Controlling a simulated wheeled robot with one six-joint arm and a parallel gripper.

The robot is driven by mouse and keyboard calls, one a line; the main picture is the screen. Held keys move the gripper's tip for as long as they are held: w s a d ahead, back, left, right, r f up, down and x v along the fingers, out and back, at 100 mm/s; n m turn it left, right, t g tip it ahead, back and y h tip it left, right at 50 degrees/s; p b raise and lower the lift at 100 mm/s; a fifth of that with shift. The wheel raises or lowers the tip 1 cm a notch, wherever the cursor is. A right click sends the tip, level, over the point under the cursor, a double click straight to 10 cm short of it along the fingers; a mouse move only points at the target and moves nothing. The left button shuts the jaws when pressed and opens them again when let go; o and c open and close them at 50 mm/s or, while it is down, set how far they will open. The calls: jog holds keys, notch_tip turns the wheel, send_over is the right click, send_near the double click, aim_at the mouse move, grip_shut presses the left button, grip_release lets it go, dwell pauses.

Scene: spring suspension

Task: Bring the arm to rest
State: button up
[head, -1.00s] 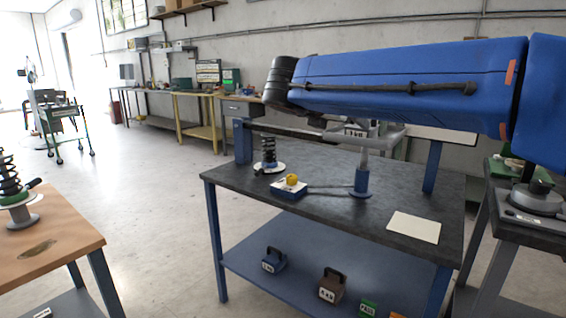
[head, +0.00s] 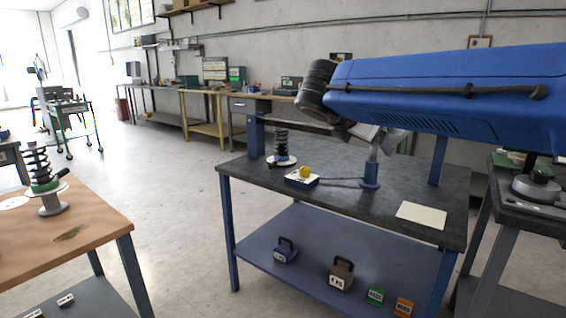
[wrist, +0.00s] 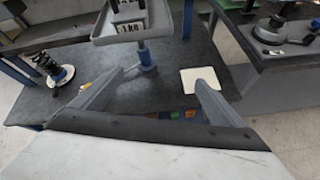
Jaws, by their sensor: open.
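My blue arm reaches in from the right of the head view, over the dark workbench (head: 330,200), with its dark wrist at the left end. In the wrist view my gripper (wrist: 155,94) has its two grey fingers spread wide apart with nothing between them. Beyond the fingers, a grey tray (wrist: 150,37) on a post carries a weight marked 1 kg (wrist: 128,28). In the head view my arm hides part of the tray and most of the gripper.
On the bench are a black spring on a white base (head: 281,146), a blue-and-white box with a yellow knob (head: 302,179) and a pale sheet (head: 421,215). Weights sit on its lower shelf. A wooden table (head: 60,240) stands left, another dark bench (head: 535,200) right. Open floor lies between.

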jog(key=s+d+f+m+g+y, duration=0.2)
jog(key=s+d+f+m, duration=0.35)
jog(key=s+f, duration=0.3)
jog(key=s+d+f+m+g+y, duration=0.1)
jog(key=s+d+f+m+g, duration=0.1)
jog(key=s+d+f+m, duration=0.45)
jog(key=s+a+f+m+y, duration=0.3)
jog(key=s+f+m+y, duration=0.1)
jog(key=s+f+m, duration=0.9)
jog(key=s+f, duration=0.1)
jog(key=s, duration=0.2)
jog(key=shift+a+m+g, duration=0.2)
jog(key=shift+m+g, duration=0.1)
